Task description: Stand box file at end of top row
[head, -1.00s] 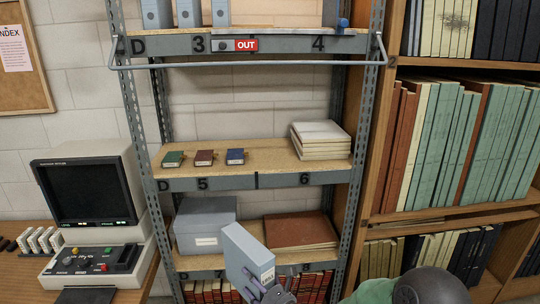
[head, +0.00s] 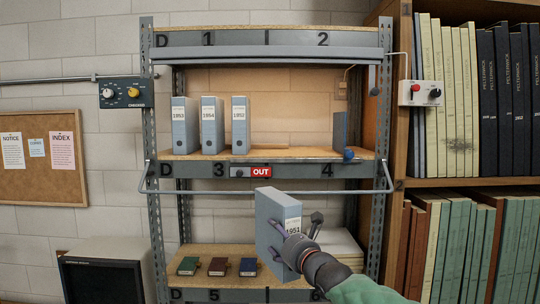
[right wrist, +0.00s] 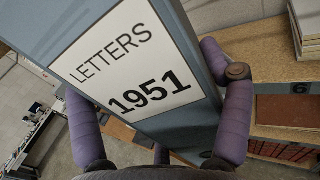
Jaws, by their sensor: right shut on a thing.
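A blue-grey box file (head: 271,222) labelled 1951 is held upright, slightly tilted, in front of the shelf unit. My right gripper (head: 290,245) is shut on it, and in the right wrist view its purple fingers (right wrist: 160,125) lie on both sides of the file (right wrist: 185,50), whose label reads LETTERS 1951. On the top row shelf (head: 262,152) stand three similar files, 1953 (head: 185,126), 1954 (head: 212,126) and 1952 (head: 240,126). To their right is a gap, then a grey upright plate (head: 340,130) with a blue knob (head: 349,155). My left gripper is not in view.
A rail (head: 265,191) runs across the unit's front below the top row, with a red OUT tag (head: 261,171) above it. Three small books (head: 218,266) lie on the lower shelf. A control box (head: 420,93) is at right; a wooden bookcase stands beyond.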

